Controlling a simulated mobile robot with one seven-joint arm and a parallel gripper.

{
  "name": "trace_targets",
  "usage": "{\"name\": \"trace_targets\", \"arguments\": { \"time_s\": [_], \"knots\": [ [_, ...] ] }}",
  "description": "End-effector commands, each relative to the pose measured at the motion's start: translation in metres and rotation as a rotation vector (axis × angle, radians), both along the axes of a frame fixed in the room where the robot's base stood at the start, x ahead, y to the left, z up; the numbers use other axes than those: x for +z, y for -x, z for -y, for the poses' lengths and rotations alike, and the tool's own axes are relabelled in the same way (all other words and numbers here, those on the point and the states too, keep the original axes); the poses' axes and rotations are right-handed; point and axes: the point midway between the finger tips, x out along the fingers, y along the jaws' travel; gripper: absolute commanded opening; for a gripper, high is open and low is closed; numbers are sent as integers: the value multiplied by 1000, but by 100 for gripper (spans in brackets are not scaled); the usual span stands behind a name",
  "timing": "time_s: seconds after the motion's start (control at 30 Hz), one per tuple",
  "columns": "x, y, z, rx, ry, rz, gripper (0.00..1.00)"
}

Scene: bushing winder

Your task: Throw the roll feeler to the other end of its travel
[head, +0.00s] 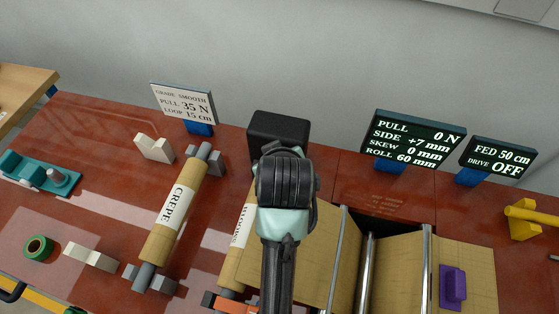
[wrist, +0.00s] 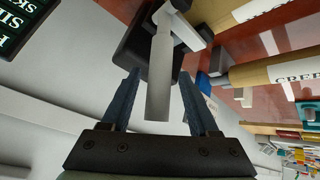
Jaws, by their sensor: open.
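A grey bar (wrist: 159,85), which looks like the roll feeler, shows in the wrist view, with its free end toward my palm. Its far end meets a paler arm near a black block (wrist: 139,52). My gripper (wrist: 159,74) is open, with one finger on each side of the bar and a visible gap at both sides. In the head view the black block (head: 279,130) stands at the back middle, and my arm hides the bar and my fingers.
A CREPE roll (head: 176,212) lies left of my arm, and a second, partly hidden roll (head: 236,250) is closer. Readout screens (head: 415,138) stand at the back right, one showing DRIVE OFF (head: 497,158). Metal bars (head: 366,270) and tan sheet are right of my arm.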

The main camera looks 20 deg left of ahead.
Motion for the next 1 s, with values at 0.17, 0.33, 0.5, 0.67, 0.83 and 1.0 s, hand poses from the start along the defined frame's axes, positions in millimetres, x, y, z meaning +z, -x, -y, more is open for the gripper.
{"name": "trace_targets", "arguments": {
  "time_s": [0.17, 0.33, 0.5, 0.67, 0.83, 1.0],
  "knots": [
    [29, 22, 7, -1, -1, 6, 61],
    [57, 43, 14, 0, 0, 5, 61],
    [76, 58, 19, 0, -1, 3, 61],
    [83, 64, 21, 1, 0, 1, 61],
    [84, 65, 21, 1, 1, 0, 61],
    [83, 65, 21, 1, 1, 0, 61]
  ]
}}
